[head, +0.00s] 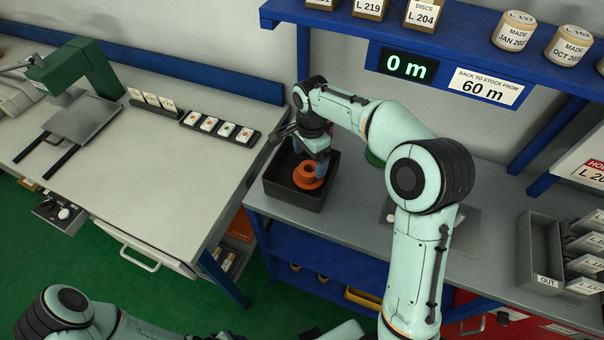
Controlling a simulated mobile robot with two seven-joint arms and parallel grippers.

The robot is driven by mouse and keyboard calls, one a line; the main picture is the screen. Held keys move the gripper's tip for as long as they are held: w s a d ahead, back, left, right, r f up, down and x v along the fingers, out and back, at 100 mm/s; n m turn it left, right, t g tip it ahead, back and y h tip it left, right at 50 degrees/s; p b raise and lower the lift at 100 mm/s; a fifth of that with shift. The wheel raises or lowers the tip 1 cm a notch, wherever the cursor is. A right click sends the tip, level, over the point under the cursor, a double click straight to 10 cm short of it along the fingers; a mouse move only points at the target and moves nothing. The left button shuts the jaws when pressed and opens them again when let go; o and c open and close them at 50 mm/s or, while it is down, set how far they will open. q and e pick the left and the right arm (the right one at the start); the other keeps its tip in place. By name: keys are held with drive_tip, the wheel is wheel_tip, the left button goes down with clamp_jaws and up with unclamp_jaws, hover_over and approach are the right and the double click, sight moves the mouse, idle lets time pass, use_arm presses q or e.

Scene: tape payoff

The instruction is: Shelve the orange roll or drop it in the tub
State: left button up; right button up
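The orange roll (308,178) is a ring with a dark hole, inside the dark tub (276,192) on the grey bench. It looks to lie low in the tub, though I cannot see whether it touches the bottom. My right gripper (311,158) points down into the tub, just above and behind the roll. Its bluish fingers look parted, one overlapping the roll's far right edge in the picture. The blue shelf (460,44) above carries several labelled cartons and jars. My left gripper is out of view; only part of that arm shows at the bottom left.
A display (408,66) reads 0 m, and a sign (485,87) reads "back to stock from 60 m". A grey OUT tray (540,262) stands on the bench at right. A green object (374,158) is partly hidden behind my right arm. The left bench (160,185) has clear room.

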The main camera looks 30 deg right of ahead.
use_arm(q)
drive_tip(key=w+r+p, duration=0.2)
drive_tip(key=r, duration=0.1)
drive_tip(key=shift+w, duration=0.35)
use_arm(e)
wheel_tip(320, 180, up, 13)
drive_tip(key=shift+r, duration=0.2)
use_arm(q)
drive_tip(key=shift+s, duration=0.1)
use_arm(e)
drive_tip(key=shift+s, duration=0.1)
